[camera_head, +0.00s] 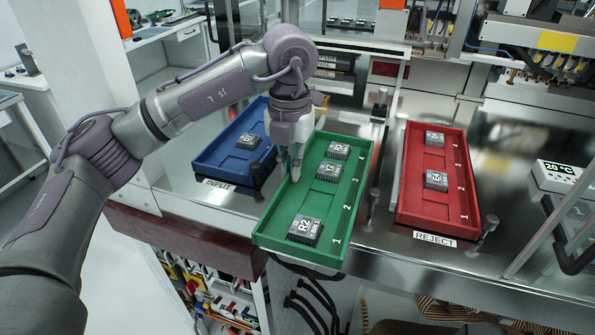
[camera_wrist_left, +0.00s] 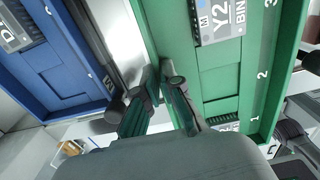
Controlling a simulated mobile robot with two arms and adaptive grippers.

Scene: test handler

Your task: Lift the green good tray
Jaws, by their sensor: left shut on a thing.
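The green tray (camera_head: 268,240) is in the middle of the head view, its near end reaching out past the counter's front edge. It holds a chip (camera_head: 305,229) at the near end and two more farther back. My left gripper (camera_head: 292,170) is shut on the tray's left wall. In the left wrist view, the fingers (camera_wrist_left: 163,92) pinch the green tray's wall (camera_wrist_left: 147,35), with a chip (camera_wrist_left: 213,22) lying inside. The tray seems raised off the counter, but its underside is hidden. My right gripper is not in view.
A blue tray (camera_head: 208,158) with a chip stands left, behind the INPUT label (camera_head: 216,184). A red tray (camera_head: 411,190) with two chips stands right, by the REJECT label (camera_head: 435,239). Posts (camera_head: 487,226) rise beside the trays. Dark cables (camera_head: 312,300) hang below the counter edge.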

